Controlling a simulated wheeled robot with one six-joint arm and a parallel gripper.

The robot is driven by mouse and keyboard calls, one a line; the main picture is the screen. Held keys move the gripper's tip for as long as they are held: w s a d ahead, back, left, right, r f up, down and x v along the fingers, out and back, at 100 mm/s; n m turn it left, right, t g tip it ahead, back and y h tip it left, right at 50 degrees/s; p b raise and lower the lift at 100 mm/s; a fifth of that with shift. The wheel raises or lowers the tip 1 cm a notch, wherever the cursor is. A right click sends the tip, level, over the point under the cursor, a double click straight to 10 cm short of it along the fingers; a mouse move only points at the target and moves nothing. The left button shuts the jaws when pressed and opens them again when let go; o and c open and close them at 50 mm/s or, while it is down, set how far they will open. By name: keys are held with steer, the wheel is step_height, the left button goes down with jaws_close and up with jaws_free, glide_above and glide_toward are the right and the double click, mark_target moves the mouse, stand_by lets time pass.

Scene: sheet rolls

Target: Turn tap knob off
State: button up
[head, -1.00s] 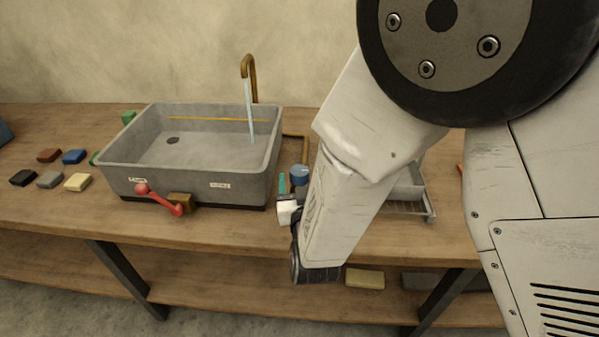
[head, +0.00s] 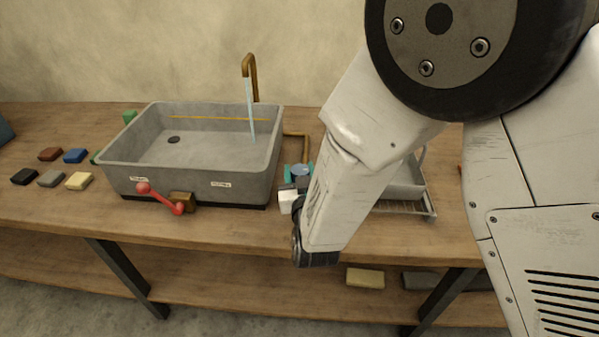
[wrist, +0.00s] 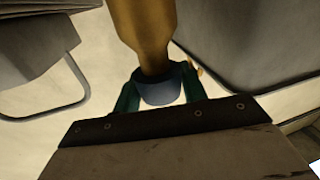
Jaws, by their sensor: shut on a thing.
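The blue tap knob (head: 300,169) sits at the end of the brass pipe (head: 297,134), just right of the sink. It also shows in the wrist view (wrist: 159,91), with the brass pipe (wrist: 147,35) rising from it. My gripper (head: 299,173) has a teal finger on each side of the knob, and in the wrist view the gripper (wrist: 160,97) is shut on it. Water (head: 250,108) runs from the brass spout (head: 249,66) into the grey sink (head: 198,188). The knob's lower side is hidden by my gripper.
A red lever (head: 161,198) on a brass block sticks out from the sink's front. Several coloured blocks (head: 75,156) lie to the left. A metal rack (head: 410,207) with a grey container stands to the right, partly behind my arm. The table's front left is clear.

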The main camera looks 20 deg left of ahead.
steer(key=n+g+y, duration=0.6)
steer(key=y, duration=0.1)
steer(key=shift+w+d+n+g, duration=0.15)
steer(key=shift+n+g, duration=0.15)
steer(key=n+g+y, duration=0.1)
steer(key=n+g, duration=0.1)
steer(key=g, duration=0.1)
steer(key=n+g+y, duration=0.2)
steer(key=g, duration=0.2)
steer(key=shift+n, duration=0.4)
steer(key=shift+n+g, duration=0.3)
steer(key=shift+g, duration=0.2)
steer(key=o, duration=1)
steer(key=shift+c, duration=0.2)
steer(key=s+d, duration=0.1)
steer(key=d, duration=0.6)
steer(key=shift+d, duration=0.25)
